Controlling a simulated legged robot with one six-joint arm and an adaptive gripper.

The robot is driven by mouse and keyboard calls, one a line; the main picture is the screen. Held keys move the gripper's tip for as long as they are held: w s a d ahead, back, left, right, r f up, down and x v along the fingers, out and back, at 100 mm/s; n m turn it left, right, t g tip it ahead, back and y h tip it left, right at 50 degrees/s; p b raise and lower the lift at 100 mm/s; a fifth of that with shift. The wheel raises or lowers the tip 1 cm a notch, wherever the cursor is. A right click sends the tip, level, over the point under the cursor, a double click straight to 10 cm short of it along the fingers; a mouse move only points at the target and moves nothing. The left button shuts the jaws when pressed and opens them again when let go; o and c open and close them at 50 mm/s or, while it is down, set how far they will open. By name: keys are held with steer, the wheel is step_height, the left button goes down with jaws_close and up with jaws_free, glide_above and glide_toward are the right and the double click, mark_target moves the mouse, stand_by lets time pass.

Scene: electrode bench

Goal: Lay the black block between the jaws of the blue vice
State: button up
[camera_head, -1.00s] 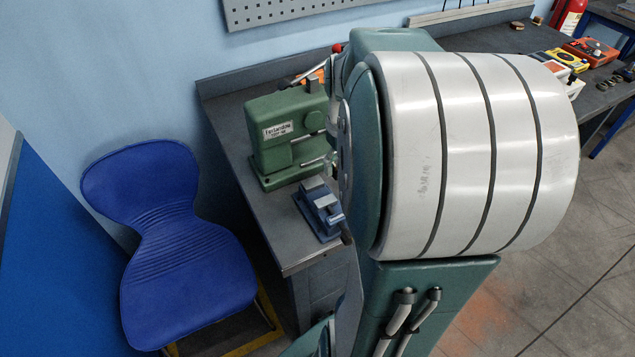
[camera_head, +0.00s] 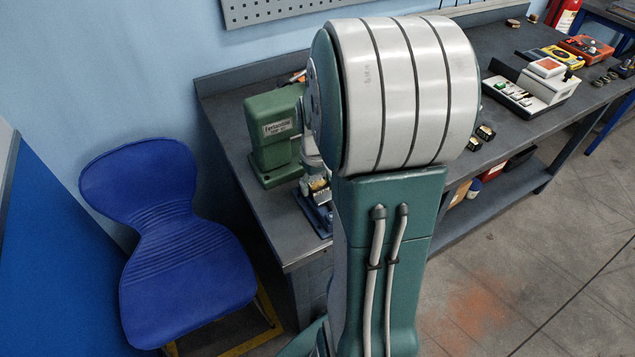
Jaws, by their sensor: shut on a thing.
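The blue vice (camera_head: 312,216) stands near the left front corner of the bench. Its right side is hidden behind my arm. My gripper (camera_head: 319,188) shows small and partly covered at the left edge of my arm, right over the vice in the picture. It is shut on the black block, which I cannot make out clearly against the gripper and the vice. I cannot tell whether the block touches the jaws of the vice.
A green machine (camera_head: 273,138) stands just behind the vice. My arm covers the middle of the bench (camera_head: 222,110). A blue chair (camera_head: 180,250) stands left of the bench. A white device (camera_head: 538,88) and several small items lie at the right.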

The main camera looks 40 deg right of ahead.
mark_target(317, 184)
steer(key=o, duration=1.2)
steer(key=shift+o, duration=0.3)
steer(key=shift+d, duration=0.1)
step_height(317, 184, up, 12)
steer(key=s+a+r+n+t, duration=0.1)
steer(key=s+a, duration=0.3)
steer(key=a, duration=0.6)
steer(key=s+a+r+n+t, duration=0.1)
steer(key=s+a+r+t, duration=0.2)
steer(key=a, duration=0.7)
steer(key=shift+s+a+n+t, duration=0.25)
steer(key=shift+s+n+t, duration=0.05)
steer(key=shift+s+t, duration=0.5)
steer(key=shift+w, duration=0.1)
